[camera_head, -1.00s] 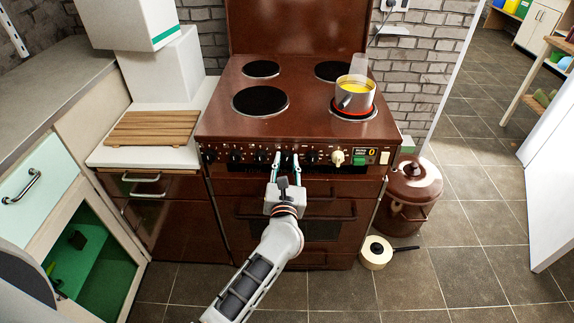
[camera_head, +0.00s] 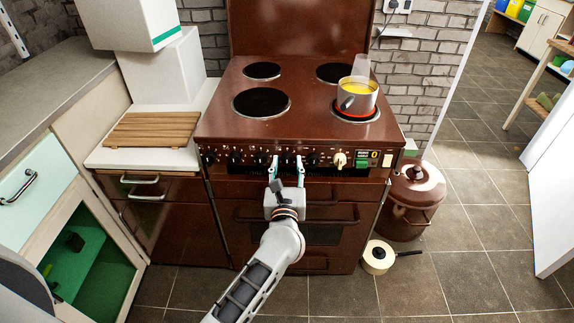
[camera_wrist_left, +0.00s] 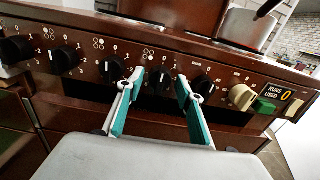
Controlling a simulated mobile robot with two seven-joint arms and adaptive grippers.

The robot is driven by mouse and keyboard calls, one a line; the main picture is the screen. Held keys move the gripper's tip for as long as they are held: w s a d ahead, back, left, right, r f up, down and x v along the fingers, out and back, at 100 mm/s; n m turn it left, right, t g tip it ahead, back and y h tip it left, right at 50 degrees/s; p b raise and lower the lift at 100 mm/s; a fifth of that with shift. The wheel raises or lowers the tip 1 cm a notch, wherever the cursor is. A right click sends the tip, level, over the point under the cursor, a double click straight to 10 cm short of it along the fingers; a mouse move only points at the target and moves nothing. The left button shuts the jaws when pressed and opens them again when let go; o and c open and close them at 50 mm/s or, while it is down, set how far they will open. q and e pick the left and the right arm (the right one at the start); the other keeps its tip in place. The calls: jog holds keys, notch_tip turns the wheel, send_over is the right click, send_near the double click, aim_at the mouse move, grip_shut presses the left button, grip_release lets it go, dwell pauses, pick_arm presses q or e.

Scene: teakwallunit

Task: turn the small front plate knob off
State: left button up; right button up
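The brown cooker's control panel (camera_head: 226,158) carries a row of black knobs. One black knob (camera_wrist_left: 160,82) sits between the spread fingers of my left gripper (camera_wrist_left: 160,84) in the left wrist view, with a gap showing beside it. The head view shows my left gripper (camera_head: 287,162) at the panel, open around that knob. I cannot clearly read the knob's pointer. The front right plate (camera_head: 340,114) glows red under a steel pot (camera_head: 354,101) with yellow contents. My right gripper is not in view.
Other black knobs (camera_wrist_left: 112,70) and (camera_wrist_left: 203,88) stand close outside the fingers, and a cream knob (camera_wrist_left: 240,97) is farther right. An oven handle (camera_head: 246,218) lies below the panel. A lidded brown pot (camera_head: 414,188) and a cream pan (camera_head: 377,257) are at right.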

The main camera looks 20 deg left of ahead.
pick_arm(q)
jog(key=v, duration=0.7)
jog(key=shift+s, duration=0.3)
jog(key=shift+d, duration=0.1)
dwell(0.4)
